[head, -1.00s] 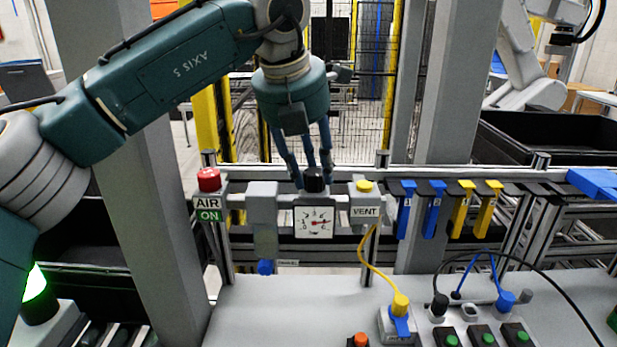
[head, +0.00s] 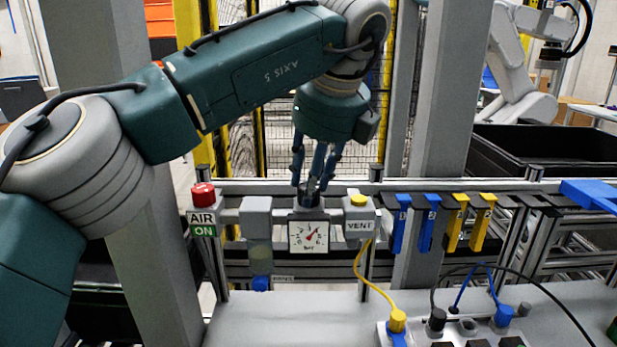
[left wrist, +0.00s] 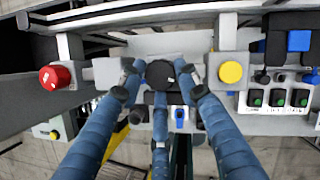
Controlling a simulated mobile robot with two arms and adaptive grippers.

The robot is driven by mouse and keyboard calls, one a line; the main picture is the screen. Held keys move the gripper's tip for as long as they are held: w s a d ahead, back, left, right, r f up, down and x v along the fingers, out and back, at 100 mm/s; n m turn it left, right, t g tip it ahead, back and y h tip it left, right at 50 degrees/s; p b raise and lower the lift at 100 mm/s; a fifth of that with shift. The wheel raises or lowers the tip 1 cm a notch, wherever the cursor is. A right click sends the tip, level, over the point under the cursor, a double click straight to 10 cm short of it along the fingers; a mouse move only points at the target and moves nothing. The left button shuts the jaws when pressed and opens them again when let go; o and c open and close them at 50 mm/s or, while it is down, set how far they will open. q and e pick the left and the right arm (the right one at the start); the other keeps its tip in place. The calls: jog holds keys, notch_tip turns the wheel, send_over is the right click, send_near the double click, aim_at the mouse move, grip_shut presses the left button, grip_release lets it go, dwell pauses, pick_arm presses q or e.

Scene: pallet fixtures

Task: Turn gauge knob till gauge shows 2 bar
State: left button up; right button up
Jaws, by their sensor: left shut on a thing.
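The square white gauge (head: 309,237) faces me on the rail, between the AIR and VENT parts. Its red needle points up and to the right; the digits are too small to read surely. The black knob (head: 309,199) stands on top of the gauge body. My left gripper (head: 312,186) reaches down from above, its blue fingers shut around the knob and hiding part of it. In the left wrist view the round black knob (left wrist: 160,74) sits between the fingertips of my left gripper (left wrist: 160,82). My right gripper is not in view.
A red AIR button (head: 203,195) stands left of the knob and a yellow VENT button (head: 359,200) close on its right. Blue hooks (head: 399,231) and yellow hooks (head: 456,230) hang farther right. A yellow cable (head: 368,278) runs down to the grey bench (head: 285,320).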

pick_arm(q)
jog(key=shift+w+r+n+y+p, duration=0.3)
jog(key=shift+r+n+p, duration=0.25)
jog(key=shift+n, duration=0.45)
jog(key=n+g+p, duration=0.1)
jog(key=n+p, duration=0.2)
jog(key=p, duration=0.1)
jog(key=n+g+y+p, duration=0.1)
jog(key=n+p, duration=0.2)
jog(key=p, duration=0.1)
jog(key=shift+w+d+y, duration=0.1)
jog(key=shift+d+y, duration=0.05)
jog(key=shift+y, duration=0.15)
jog(key=shift+f+n+g+p, duration=0.3)
jog(key=shift+n+p, duration=0.5)
jog(key=shift+p, duration=0.3)
jog(key=shift+f, duration=0.1)
jog(key=o, duration=1.1)
jog(key=shift+w+f, duration=0.15)
